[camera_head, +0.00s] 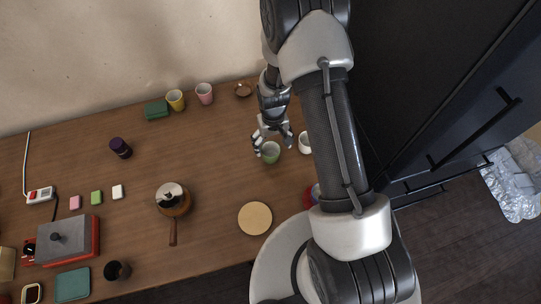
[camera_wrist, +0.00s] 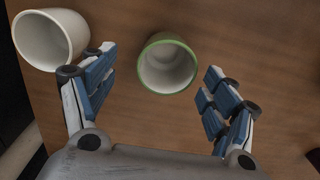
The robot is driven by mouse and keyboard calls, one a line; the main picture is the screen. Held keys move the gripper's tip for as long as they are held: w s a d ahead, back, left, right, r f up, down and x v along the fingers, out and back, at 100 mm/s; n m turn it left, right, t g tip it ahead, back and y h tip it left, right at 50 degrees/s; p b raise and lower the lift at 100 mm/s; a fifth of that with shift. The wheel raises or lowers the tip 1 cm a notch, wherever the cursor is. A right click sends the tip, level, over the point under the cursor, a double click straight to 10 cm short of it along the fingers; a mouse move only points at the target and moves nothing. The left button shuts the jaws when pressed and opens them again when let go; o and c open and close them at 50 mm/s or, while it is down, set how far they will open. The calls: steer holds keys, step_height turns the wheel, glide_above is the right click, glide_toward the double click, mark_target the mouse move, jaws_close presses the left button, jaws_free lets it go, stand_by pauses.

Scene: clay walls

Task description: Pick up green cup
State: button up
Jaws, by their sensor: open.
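The green cup (camera_head: 270,152) stands on the wooden table near its right end in the head view. In the wrist view the green cup (camera_wrist: 168,64) has a green rim and a pale inside, and its open mouth faces the camera. My gripper (camera_head: 271,136) is just above and beside the cup in the head view. In the wrist view my gripper (camera_wrist: 163,82) is open and empty, with one finger to the left of the cup and one to the right. The cup lies a little beyond the gap between the fingertips. Neither finger clearly touches it.
A white cup (camera_head: 305,143) stands close to the right of the green cup; in the wrist view the white cup (camera_wrist: 48,40) is beside the left finger. A round tan board (camera_head: 255,218) lies nearer the front edge. Yellow (camera_head: 176,99) and pink (camera_head: 205,93) cups stand at the back.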

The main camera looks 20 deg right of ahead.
mark_target(271, 153)
steer(key=f, duration=0.2)
steer(key=f+b, duration=0.1)
steer(key=f, duration=0.1)
steer(key=f+b, duration=0.1)
steer(key=f, duration=0.1)
steer(key=shift+s+a, duration=0.15)
steer(key=shift+a, duration=0.25)
steer(key=shift+r, duration=0.1)
steer(key=shift+c, duration=0.4)
steer(key=c, duration=1.1)
